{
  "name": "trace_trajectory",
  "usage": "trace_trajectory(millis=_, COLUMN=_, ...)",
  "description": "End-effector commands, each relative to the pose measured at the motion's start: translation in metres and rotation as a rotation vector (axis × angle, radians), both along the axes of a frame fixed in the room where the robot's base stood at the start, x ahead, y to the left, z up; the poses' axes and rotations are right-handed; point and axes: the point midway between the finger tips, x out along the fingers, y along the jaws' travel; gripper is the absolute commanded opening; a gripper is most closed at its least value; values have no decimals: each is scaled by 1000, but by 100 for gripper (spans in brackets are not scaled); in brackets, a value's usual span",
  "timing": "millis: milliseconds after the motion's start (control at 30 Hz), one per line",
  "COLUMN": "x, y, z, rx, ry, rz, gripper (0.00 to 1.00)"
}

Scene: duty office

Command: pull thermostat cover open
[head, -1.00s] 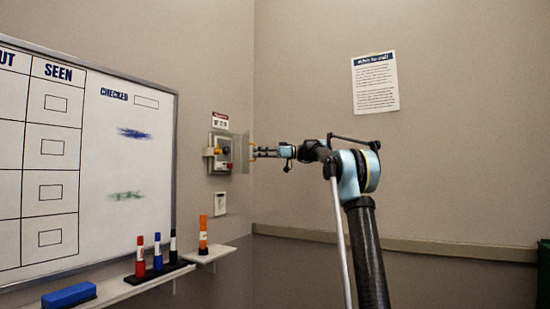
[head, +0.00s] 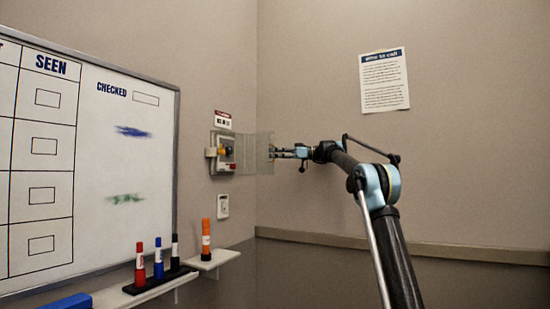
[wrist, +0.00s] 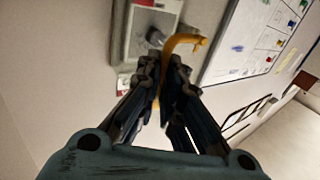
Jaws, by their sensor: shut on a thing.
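The thermostat (head: 224,152) is a pale box on the left wall with a yellow knob and a red part. Its clear cover (head: 258,154) stands swung out to the right, away from the box front. My gripper (head: 274,152) is at the cover's outer right edge, shut on it. In the wrist view the fingers (wrist: 166,72) are close together around a curved yellow piece (wrist: 186,40), which looks like the cover's handle. The thermostat box (wrist: 146,34) shows beyond them. The clear panel itself is hard to make out there.
A whiteboard (head: 105,210) hangs to the left. A ledge below holds red, blue and black markers (head: 158,258), and a small shelf holds an orange marker (head: 206,238). A switch plate (head: 222,206) is below the thermostat.

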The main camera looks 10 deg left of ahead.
Motion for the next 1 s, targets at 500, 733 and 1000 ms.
trace_trajectory(millis=500, x=8, y=-5, z=-4, rx=-8, ry=0, rz=-4, gripper=0)
trace_trajectory(millis=733, x=7, y=-5, z=-3, rx=-7, ry=-1, rz=-4, gripper=27)
trace_trajectory(millis=1000, x=7, y=-5, z=-2, rx=-5, ry=0, rz=-3, gripper=27)
